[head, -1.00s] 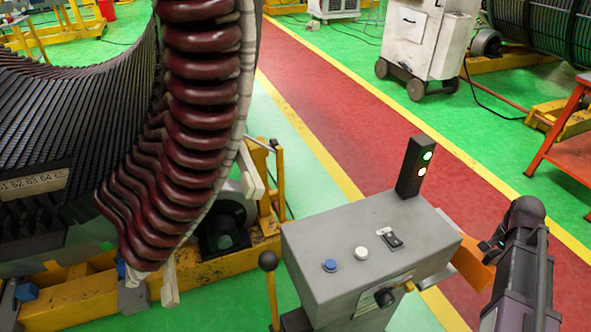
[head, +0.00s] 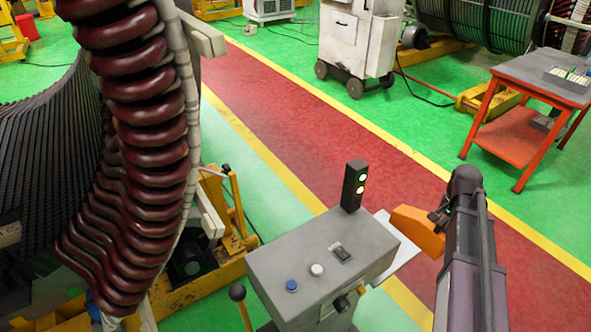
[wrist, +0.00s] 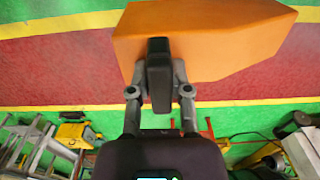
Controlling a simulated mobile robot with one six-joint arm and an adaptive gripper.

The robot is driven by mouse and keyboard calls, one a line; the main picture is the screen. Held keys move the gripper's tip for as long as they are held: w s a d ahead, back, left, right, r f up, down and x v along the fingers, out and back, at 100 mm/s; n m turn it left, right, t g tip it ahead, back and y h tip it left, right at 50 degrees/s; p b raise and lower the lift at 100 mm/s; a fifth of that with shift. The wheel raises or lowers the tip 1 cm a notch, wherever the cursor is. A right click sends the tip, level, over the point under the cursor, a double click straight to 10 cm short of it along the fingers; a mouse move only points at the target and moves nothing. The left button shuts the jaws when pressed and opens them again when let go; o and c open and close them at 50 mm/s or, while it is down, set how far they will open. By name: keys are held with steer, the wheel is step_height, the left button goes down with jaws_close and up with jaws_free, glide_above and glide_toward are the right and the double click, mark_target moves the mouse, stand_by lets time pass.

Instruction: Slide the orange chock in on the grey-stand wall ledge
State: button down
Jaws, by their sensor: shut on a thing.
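The orange chock (head: 417,228) is in my gripper (head: 441,218), to the right of the grey control stand (head: 318,262). In the head view its left end shows and my arm hides the rest. In the wrist view the chock (wrist: 205,38) spans the top, with its pointed end to the right, and my gripper (wrist: 158,75) is shut on it. A pale ledge (head: 400,245) sticks out from the stand's right wall. The chock is close to the ledge's outer side; I cannot tell whether they touch.
A black signal post with lit lamps (head: 354,186) stands on the stand's back corner. The large stator with dark red coils (head: 135,110) is at the left. An orange-framed table (head: 545,75) and a white cabinet (head: 357,40) stand farther back. The red walkway between is clear.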

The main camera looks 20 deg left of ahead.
step_height(320, 180, up, 13)
steer(key=p, duration=1.1)
steer(key=shift+p, duration=0.3)
steer(key=shift+s+f, duration=0.1)
steer(key=shift+f, duration=0.05)
